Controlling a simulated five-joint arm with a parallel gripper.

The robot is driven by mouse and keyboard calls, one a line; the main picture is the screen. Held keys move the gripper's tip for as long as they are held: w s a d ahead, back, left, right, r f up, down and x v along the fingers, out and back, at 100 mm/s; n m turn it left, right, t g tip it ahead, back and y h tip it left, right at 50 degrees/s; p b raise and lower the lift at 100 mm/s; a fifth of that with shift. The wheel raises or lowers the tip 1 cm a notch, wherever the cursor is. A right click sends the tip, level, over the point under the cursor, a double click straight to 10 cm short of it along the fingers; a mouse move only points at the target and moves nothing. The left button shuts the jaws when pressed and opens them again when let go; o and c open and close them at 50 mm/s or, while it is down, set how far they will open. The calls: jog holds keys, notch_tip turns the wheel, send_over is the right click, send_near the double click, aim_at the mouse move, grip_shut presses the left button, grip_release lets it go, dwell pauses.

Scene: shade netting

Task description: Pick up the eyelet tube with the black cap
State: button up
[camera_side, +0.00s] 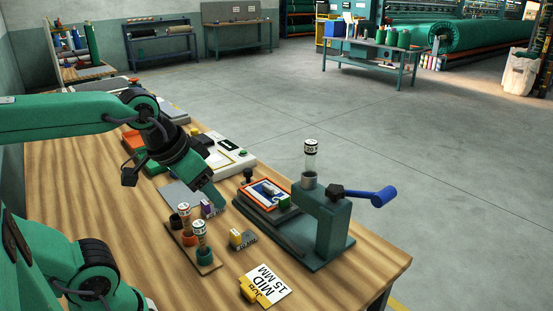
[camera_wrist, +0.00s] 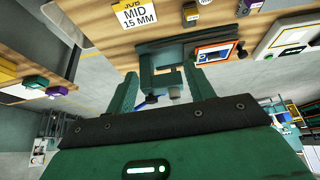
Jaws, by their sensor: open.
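In the side view a clear eyelet tube (camera_side: 310,160) stands upright in the top of the green hand press (camera_side: 334,225); its top has a dark rim and a label that seems to read 20. My gripper (camera_side: 212,197) is above the bench near the rack, apart from the tubes. In the wrist view my gripper (camera_wrist: 163,82) is open and empty.
A purple-topped block (camera_side: 208,208) and a yellow block (camera_side: 237,238) lie beside the rack. A job card (camera_side: 267,284) reads MID 15 MM. The press's blue handle (camera_side: 374,198) sticks out right. An orange-framed panel (camera_side: 264,193) lies left of the press.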

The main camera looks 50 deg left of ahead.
jog(key=w+r+n+g, duration=0.2)
jog(key=w+r, duration=0.6)
jog(key=w, duration=0.5)
jog(key=n+g, duration=0.1)
jog(key=g, duration=0.2)
send_over(311, 142)
jog(key=s, duration=0.1)
jog(key=shift+d+f, duration=0.1)
jog(key=shift+f, duration=0.6)
jog(key=shift+w+f, duration=0.35)
jog(key=shift+w, duration=0.3)
jog(key=shift+f, duration=0.1)
jog(key=shift+f, duration=1.2)
jog(key=shift+s+f, duration=0.15)
jog(key=shift+f, duration=2.45)
